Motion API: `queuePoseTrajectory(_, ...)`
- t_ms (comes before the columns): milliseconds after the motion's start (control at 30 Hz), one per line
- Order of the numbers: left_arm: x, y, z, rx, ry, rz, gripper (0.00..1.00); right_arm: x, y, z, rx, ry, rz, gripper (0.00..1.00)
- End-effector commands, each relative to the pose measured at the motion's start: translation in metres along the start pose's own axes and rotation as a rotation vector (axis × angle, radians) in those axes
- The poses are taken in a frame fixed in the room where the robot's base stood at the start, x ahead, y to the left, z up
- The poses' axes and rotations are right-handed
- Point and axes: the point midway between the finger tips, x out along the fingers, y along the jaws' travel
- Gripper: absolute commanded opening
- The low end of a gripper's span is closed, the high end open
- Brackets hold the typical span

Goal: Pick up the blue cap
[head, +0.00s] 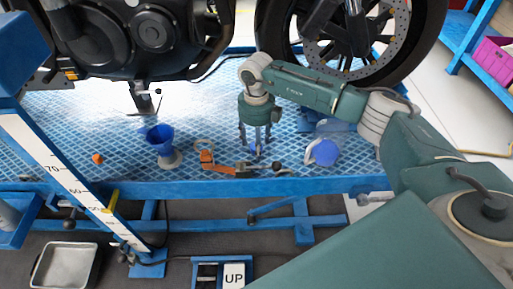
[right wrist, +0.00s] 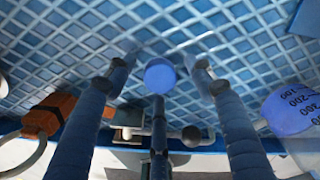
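The blue cap (right wrist: 160,76) is a small round disc on the blue lattice-patterned platform, in the middle of the right wrist view. My right gripper (right wrist: 158,85) has its fingers spread around the cap, with gaps at the left and right. The middle finger's tip overlaps the cap's near edge; I cannot tell whether it touches. In the head view my right gripper (head: 257,145) points down at the platform near its front edge, and its fingers mostly hide the cap. My left gripper is in neither view.
A measuring jug with a blue lid (head: 325,152) lies right of the gripper. An orange-and-metal tool (head: 222,168) lies close on the left. The motorcycle wheel (head: 345,45) stands behind.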

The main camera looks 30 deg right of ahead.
Motion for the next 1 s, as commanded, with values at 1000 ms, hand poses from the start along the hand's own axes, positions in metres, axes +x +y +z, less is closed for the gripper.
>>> queuePoseTrajectory(1000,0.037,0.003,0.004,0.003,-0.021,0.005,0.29,-0.069,0.000,0.002,0.000,-0.005,0.001,0.10)
